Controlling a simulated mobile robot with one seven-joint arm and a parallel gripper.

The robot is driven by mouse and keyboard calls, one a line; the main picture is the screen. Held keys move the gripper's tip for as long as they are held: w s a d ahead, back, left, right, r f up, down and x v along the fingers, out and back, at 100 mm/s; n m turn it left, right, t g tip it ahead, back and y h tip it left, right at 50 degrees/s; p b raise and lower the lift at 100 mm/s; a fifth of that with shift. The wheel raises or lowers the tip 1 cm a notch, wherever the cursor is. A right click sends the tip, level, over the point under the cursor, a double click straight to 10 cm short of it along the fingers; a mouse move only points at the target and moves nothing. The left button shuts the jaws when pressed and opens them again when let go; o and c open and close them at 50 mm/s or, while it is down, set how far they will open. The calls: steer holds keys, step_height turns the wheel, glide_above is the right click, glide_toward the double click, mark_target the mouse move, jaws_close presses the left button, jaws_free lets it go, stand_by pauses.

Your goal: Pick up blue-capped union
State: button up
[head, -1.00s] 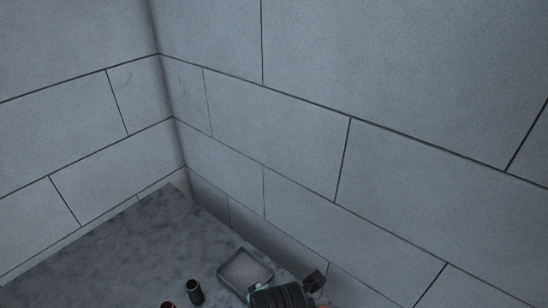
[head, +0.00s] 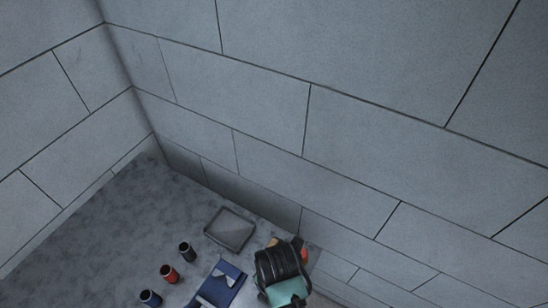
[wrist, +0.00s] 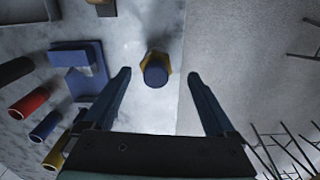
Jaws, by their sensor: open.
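The blue-capped union (wrist: 156,71) shows in the wrist view as a round blue cap on a brass hexagonal body, on the pale worktop near its edge. My gripper (wrist: 159,75) is open, with one dark blue finger on each side of the union in the picture. Clear gaps show between union and fingers, and nothing is held. How high the fingertips are above the union I cannot tell. In the head view my dark wrist covers this part of the worktop, and I cannot clearly make out the union there.
A blue notched block (head: 219,287) lies left of my arm. A grey tray (head: 207,225) lies near the wall. The worktop edge runs right of the union.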

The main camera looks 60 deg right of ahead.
steer(key=shift+w+f+p, duration=0.15)
steer(key=shift+f+p, duration=0.15)
steer(key=shift+f, duration=1)
steer(key=shift+w+f+p, duration=0.1)
steer(key=shift+f+p, duration=0.15)
steer(key=shift+f, duration=1)
jaws_close()
